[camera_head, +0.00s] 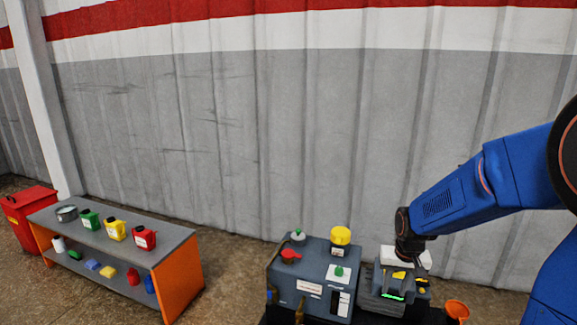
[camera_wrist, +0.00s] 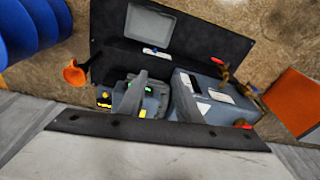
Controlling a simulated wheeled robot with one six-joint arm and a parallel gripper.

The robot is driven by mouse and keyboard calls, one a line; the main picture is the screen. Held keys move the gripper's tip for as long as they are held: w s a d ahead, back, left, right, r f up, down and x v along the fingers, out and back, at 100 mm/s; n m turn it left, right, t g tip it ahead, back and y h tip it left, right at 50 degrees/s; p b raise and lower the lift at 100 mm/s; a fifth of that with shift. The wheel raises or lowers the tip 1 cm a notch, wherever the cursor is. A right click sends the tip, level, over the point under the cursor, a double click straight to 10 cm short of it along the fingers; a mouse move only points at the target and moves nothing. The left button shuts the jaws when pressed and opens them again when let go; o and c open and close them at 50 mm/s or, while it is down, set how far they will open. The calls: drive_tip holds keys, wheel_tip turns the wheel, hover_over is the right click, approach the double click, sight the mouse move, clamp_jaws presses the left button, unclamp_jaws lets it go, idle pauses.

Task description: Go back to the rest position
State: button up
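My gripper (camera_head: 405,262) is at the end of my blue arm, which reaches in from the right edge in the head view. It hangs pointing down above the small grey unit with a green display (camera_head: 392,296). In the wrist view, the pale body of my gripper fills the bottom, with two grey fingers (camera_wrist: 160,85) standing apart. I see nothing held between them. The small unit's green display (camera_wrist: 141,88) shows by the left finger, and the larger grey machine (camera_wrist: 215,98) lies to the right. The fingertips are too small to make out in the head view.
The larger grey machine (camera_head: 310,262) stands left of my gripper, with a yellow-capped container (camera_head: 340,237) on top. An orange funnel (camera_head: 456,309) is at the right. A shelf bench (camera_head: 160,245) with several coloured canisters and a red bin (camera_head: 28,212) stand left. The corrugated wall is behind.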

drive_tip(key=s+a+r+n+t, duration=0.1)
drive_tip(key=s+r, duration=0.6)
drive_tip(key=s, duration=0.6)
drive_tip(key=s+a+r+n+t, duration=0.1)
drive_tip(key=s+r, duration=0.6)
drive_tip(key=s, duration=0.6)
drive_tip(key=shift+s+a+r+t, duration=0.2)
drive_tip(key=shift+s+a+t, duration=0.1)
drive_tip(key=shift+t, duration=0.1)
